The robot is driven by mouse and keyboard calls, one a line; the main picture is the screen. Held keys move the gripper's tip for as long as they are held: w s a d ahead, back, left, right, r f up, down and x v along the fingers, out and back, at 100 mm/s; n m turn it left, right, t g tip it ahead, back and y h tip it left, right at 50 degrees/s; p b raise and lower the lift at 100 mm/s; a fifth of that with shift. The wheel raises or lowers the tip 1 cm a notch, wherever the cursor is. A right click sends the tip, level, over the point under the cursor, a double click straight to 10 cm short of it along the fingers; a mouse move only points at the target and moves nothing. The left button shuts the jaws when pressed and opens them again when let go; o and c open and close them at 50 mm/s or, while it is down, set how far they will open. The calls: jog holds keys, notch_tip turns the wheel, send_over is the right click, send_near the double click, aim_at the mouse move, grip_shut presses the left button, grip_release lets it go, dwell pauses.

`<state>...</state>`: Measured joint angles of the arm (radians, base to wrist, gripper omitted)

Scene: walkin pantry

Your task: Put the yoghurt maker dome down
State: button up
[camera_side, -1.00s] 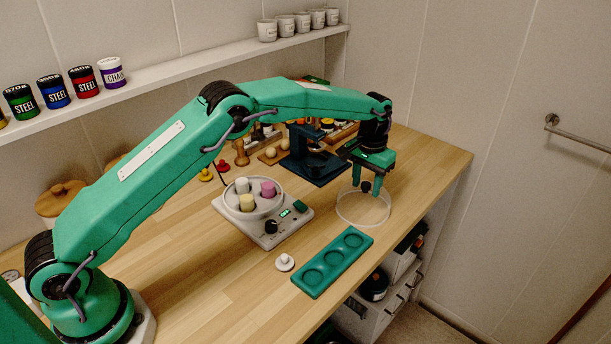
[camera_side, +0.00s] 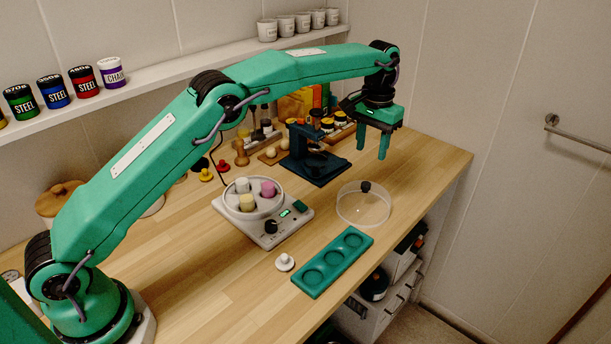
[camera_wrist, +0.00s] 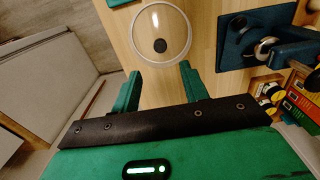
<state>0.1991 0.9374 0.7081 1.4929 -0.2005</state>
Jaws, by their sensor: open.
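The yoghurt maker dome (camera_side: 362,208) is clear, with a dark knob on top. It rests upright on the wooden counter, right of the yoghurt maker and behind the green tray. In the wrist view the dome (camera_wrist: 174,30) lies beyond my fingertips, its knob near the gap between them. My gripper (camera_side: 372,153) is open and empty, pointing down above the dome and apart from it. Its two fingers also show in the wrist view (camera_wrist: 160,82). The yoghurt maker (camera_side: 262,220) is a white base with an uncovered bowl holding pink, yellow and white jars.
A green tray (camera_side: 333,265) with three round recesses lies at the counter's front edge. A small white knobbed piece (camera_side: 285,262) lies left of it. A dark blue stand (camera_side: 315,165) is behind the dome. Bare counter (camera_side: 420,165) lies to the right.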

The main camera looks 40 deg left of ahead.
jog(key=shift+r, duration=0.7)
jog(key=s+a+r+t, duration=0.1)
jog(key=s+a+r, duration=0.3)
jog(key=s+r, duration=0.4)
jog(key=s+a+r+t, duration=0.2)
jog(key=s+a+r, duration=0.3)
jog(key=s, duration=0.4)
jog(key=s+a+f+t, duration=0.1)
jog(key=s+f, duration=0.2)
jog(key=s, duration=0.8)
jog(key=s+a+f+t, duration=0.1)
jog(key=s+a+f, duration=0.1)
jog(key=s, duration=0.9)
jog(key=shift+s+a+f+t, duration=0.25)
jog(key=shift+s+f+t, duration=0.1)
jog(key=shift+f, duration=0.4)
